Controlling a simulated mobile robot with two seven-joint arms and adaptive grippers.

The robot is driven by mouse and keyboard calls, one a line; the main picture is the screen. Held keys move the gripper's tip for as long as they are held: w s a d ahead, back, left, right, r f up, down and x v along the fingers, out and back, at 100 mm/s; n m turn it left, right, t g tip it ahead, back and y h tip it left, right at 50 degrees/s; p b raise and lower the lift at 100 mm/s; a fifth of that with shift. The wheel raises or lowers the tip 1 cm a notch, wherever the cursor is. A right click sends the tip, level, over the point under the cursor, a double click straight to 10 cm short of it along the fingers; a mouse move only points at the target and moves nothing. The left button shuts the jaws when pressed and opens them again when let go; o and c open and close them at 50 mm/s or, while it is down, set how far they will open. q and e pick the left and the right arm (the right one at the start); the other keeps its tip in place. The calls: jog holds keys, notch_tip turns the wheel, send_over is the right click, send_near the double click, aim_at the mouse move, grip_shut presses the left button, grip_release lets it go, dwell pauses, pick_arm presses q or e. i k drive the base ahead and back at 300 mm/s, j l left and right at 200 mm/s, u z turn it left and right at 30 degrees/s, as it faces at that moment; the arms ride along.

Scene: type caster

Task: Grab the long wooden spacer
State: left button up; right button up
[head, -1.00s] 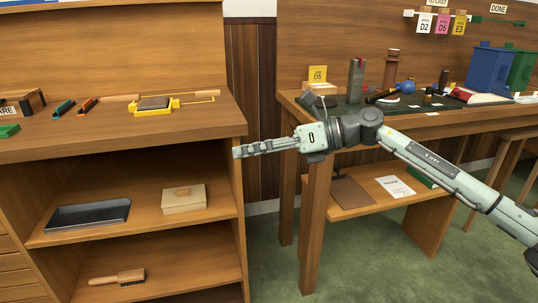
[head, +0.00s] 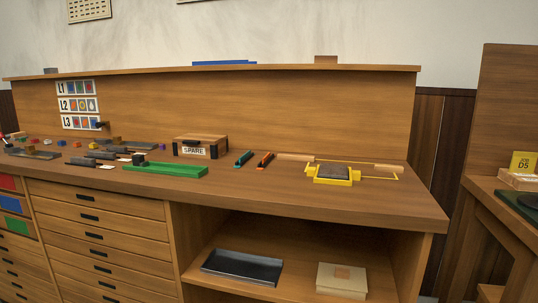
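No piece is clearly recognisable as the long wooden spacer. On the right part of the bench top (head: 270,193), a slim light-wood piece (head: 295,157) lies behind and left of a yellow fixture (head: 333,180). A second light-wood piece (head: 388,167) lies at the right side of the yellow outline. I cannot tell whether either is the spacer. Small dark and wooden pieces lie at the far left, too small to tell apart. Neither of my grippers is in view.
A wooden box marked SPARE (head: 200,147), a green tray (head: 166,169), and green (head: 243,158) and orange (head: 265,161) tools stand on the bench. Below are drawers (head: 100,235) and a shelf with a dark tray (head: 242,267) and a pale box (head: 342,280). The front right bench top is clear.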

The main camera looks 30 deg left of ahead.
aim_at(288, 157)
jog(key=i+j+u, duration=0.4)
jog(key=i+j, duration=0.15)
jog(key=j, duration=0.15)
jog(key=i+j+u, duration=0.45)
jog(key=i+j, duration=0.15)
